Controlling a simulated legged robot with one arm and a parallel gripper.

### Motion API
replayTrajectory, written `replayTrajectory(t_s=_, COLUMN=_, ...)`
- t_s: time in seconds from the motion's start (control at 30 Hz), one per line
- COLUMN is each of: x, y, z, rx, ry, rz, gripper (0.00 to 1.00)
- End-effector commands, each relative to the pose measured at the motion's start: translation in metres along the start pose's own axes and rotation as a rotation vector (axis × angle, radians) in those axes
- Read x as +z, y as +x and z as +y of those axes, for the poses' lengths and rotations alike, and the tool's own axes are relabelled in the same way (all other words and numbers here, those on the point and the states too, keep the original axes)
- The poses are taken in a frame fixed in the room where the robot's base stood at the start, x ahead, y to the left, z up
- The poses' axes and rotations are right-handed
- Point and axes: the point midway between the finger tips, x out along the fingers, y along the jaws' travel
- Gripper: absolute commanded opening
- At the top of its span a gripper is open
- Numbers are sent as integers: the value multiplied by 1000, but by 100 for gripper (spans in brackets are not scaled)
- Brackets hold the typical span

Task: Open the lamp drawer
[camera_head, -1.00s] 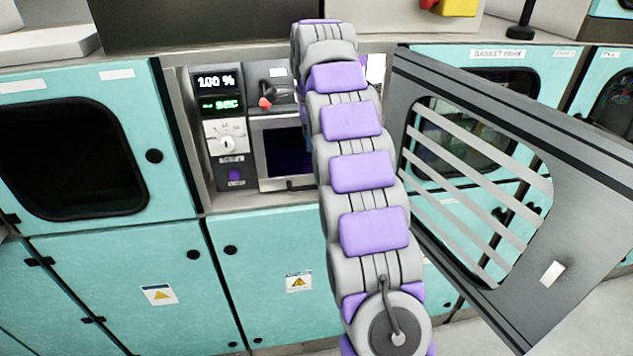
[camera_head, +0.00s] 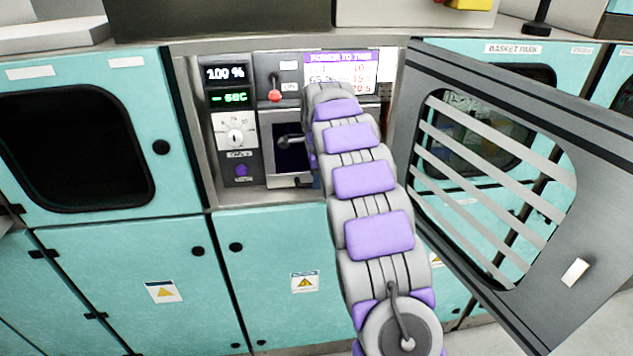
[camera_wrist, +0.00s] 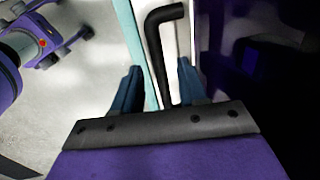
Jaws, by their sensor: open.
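The lamp drawer (camera_head: 268,150) is the dark square panel with a light frame inside the open cabinet, right of the control strip. It looks shut. In the wrist view, a black bent handle (camera_wrist: 154,45) runs down between the two blue fingers of my gripper (camera_wrist: 160,92). The fingers are open on either side of it, and I see no clear grip. In the head view the fingers are mostly hidden behind my arm.
A grey slatted door (camera_head: 480,180) stands swung open to the right of my arm. A control panel (camera_head: 233,130) with a dial is left of the drawer, and a red-tipped lever (camera_head: 275,92) is above it. Teal cabinet doors (camera_head: 130,270) lie below and left.

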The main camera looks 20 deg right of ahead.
Motion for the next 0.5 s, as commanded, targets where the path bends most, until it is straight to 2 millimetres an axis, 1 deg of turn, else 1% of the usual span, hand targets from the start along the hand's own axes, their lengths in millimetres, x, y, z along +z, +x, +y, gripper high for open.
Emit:
replayTrajectory(t_s=0.03, x=0, y=6, z=1, rx=2, ry=0, rz=0, gripper=42)
replayTrajectory(t_s=0.2, x=0, y=15, z=1, rx=2, ry=0, rz=0, gripper=42)
replayTrajectory(t_s=0.5, x=0, y=15, z=0, rx=1, ry=0, rz=0, gripper=41)
